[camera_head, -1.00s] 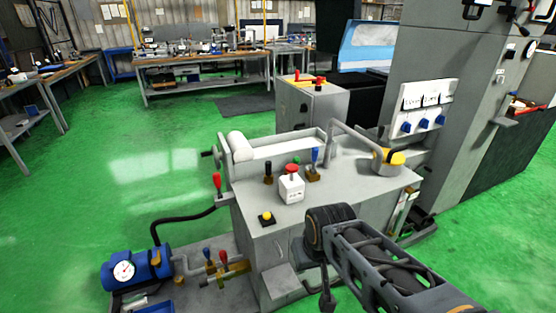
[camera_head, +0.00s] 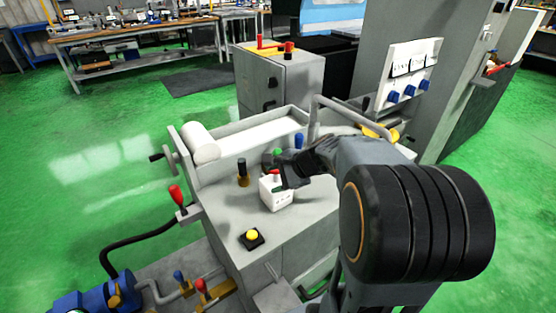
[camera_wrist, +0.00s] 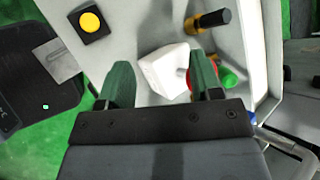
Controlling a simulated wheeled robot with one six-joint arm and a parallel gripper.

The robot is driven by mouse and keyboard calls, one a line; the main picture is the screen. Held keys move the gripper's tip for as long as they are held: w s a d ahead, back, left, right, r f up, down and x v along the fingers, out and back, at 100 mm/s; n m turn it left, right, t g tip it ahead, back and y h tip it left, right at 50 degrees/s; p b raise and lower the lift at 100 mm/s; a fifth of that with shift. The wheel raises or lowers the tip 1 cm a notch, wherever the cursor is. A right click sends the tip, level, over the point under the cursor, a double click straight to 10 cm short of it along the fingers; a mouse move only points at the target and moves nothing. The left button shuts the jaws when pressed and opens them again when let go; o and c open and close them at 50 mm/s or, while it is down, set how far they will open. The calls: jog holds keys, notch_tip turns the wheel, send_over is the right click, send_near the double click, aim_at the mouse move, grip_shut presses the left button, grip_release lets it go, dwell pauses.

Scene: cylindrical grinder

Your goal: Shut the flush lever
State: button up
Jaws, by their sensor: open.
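I cannot tell which lever is the flush lever. On the machine top stand a black-handled lever (camera_head: 242,172) with a brass base and a blue-handled lever (camera_head: 299,142), partly hidden by my gripper. A red-handled lever (camera_head: 177,196) is at the left side. Blue (camera_head: 179,282) and red (camera_head: 201,287) handles sit on low pipework. My gripper (camera_wrist: 160,60) is open above the machine top, by a white box (camera_head: 275,193) with a red button. In the wrist view, the white box (camera_wrist: 163,70) lies between the fingers and the black-handled lever (camera_wrist: 213,18) lies beyond.
A yellow button (camera_head: 251,236) is on the front of the top. A bent grey pipe (camera_head: 350,108) rises at the back right. A grey cabinet (camera_head: 278,85) stands behind. A blue tank (camera_head: 95,297) is at lower left. Green floor at left is clear.

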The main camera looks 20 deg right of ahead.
jog(key=w+d+f+m+t+h+b, duration=0.25)
jog(key=w+d+m+t, duration=0.45)
jog(key=d+m, duration=0.6)
jog(key=shift+n+g+y, duration=0.4)
jog(key=shift+g+y, duration=0.05)
jog(key=shift+g, duration=0.05)
jog(key=x, duration=0.9)
jog(key=d+x, duration=0.1)
jog(key=x, duration=0.4)
jog(key=shift+w+f+b, duration=0.15)
jog(key=shift+f+b, duration=0.05)
jog(key=shift+b, duration=0.2)
